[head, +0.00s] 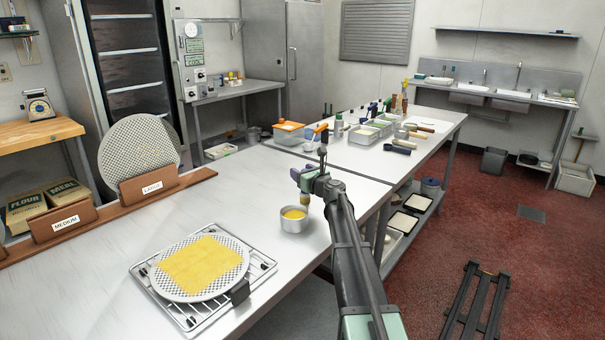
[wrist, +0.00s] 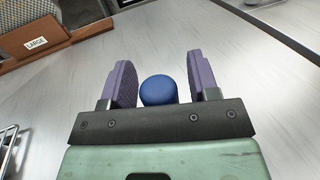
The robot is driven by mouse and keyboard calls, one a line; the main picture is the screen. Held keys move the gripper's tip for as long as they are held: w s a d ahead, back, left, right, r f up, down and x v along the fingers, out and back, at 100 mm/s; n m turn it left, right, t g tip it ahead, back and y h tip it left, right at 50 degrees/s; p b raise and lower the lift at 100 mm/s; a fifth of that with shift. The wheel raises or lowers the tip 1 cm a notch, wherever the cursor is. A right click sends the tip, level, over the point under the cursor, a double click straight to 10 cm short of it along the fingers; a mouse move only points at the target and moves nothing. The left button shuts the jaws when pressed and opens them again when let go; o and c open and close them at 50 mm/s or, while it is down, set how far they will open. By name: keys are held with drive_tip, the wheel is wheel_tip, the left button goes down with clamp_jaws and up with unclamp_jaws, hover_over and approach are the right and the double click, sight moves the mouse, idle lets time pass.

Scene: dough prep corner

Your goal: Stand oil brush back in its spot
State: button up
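The oil brush stands between my fingers. Its blue, rounded handle end (wrist: 159,90) shows in the wrist view, and its tan lower part (head: 304,199) shows below my gripper in the head view. My gripper (head: 309,178) has purple finger pads (wrist: 162,82), one on each side of the handle. A gap shows on the right of the handle and almost none on the left, so the fingers look open around it. A small metal pot (head: 294,224) with yellow contents is just below and left. I cannot tell if the brush tip is inside the pot or behind its rim.
A round perforated tray (head: 170,292) with a yellow sheet lies on a wire rack (head: 265,269) at front left. A brown holder (head: 141,191) labelled LARGE stands behind. Tubs (head: 290,133) and tools crowd the far table. The counter between is clear.

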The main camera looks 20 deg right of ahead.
drive_tip(key=shift+r, duration=0.1)
drive_tip(key=shift+s, duration=0.35)
drive_tip(key=s+d, duration=0.1)
drive_tip(key=s, duration=1)
drive_tip(key=shift+d, duration=0.4)
